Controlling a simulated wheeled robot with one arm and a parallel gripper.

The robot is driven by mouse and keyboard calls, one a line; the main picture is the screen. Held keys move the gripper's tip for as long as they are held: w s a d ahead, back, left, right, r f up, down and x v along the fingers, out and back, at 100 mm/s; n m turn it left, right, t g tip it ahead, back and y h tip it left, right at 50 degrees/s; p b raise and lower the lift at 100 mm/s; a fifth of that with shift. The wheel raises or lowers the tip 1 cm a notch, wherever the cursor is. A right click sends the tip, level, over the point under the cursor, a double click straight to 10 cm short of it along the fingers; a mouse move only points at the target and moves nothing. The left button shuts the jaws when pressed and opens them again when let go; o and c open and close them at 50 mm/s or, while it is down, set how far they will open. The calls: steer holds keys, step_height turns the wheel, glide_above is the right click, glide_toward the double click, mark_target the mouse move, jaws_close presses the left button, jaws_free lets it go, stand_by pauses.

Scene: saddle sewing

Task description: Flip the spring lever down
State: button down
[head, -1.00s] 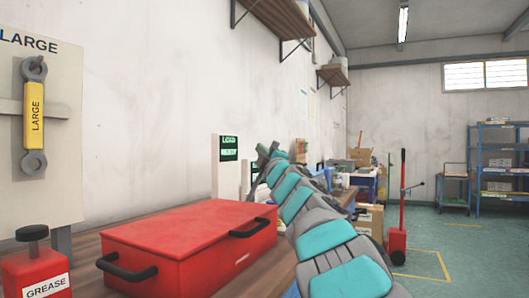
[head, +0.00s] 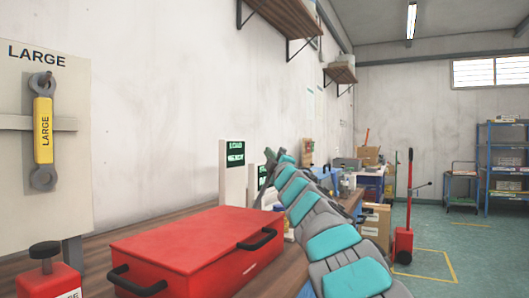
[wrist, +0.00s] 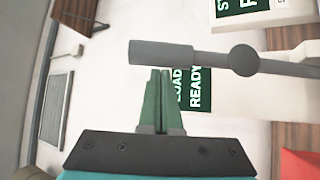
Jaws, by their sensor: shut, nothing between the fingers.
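A dark grey bar (wrist: 160,53), which looks like the spring lever, crosses the upper part of the wrist view. It has a thick squared end on the left and a round knob (wrist: 243,60), with a thinner rod running off to the right. My gripper (wrist: 160,73) has its green fingers shut and empty. The tips lie just below the bar in the picture; I cannot tell if they touch it. In the head view my teal and grey arm reaches away along the bench, and its far end is too small to read clearly.
A red case (head: 195,250) with black handles lies on the wooden bench left of my arm.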

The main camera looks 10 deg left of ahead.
steer(key=shift+s+d+f, duration=0.15)
steer(key=shift+d+f, duration=0.2)
steer(key=shift+d, duration=0.45)
steer(key=shift+f, duration=0.1)
